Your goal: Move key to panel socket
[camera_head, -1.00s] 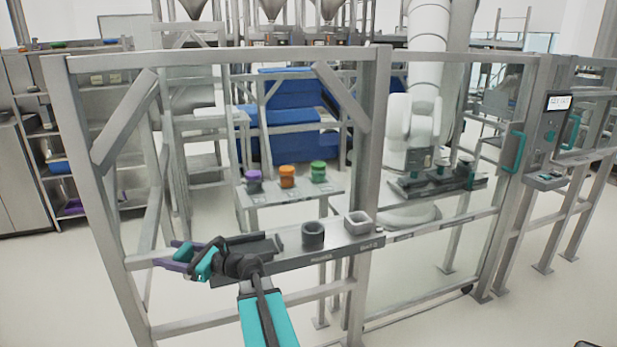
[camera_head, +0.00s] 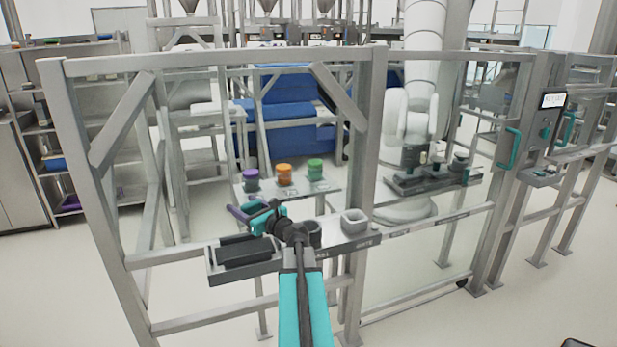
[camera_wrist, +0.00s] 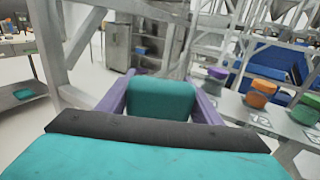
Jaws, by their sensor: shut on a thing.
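My gripper (camera_head: 243,212) has purple fingers and reaches over the shelf at the front of the metal frame. In the wrist view its fingers (camera_wrist: 162,80) stand on both sides of a teal block (camera_wrist: 160,99), which appears to be the key, and are shut on it. The head view does not show the key's shape clearly. The grey panel (camera_head: 549,130) with a lit display stands on a post at the far right, well away from my gripper. A small ledge (camera_head: 546,177) juts out below it. I cannot make out the socket itself.
Purple, orange (camera_head: 284,174) and green jars stand on a table behind. Metal posts and a teal door handle (camera_head: 509,148) lie toward the panel.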

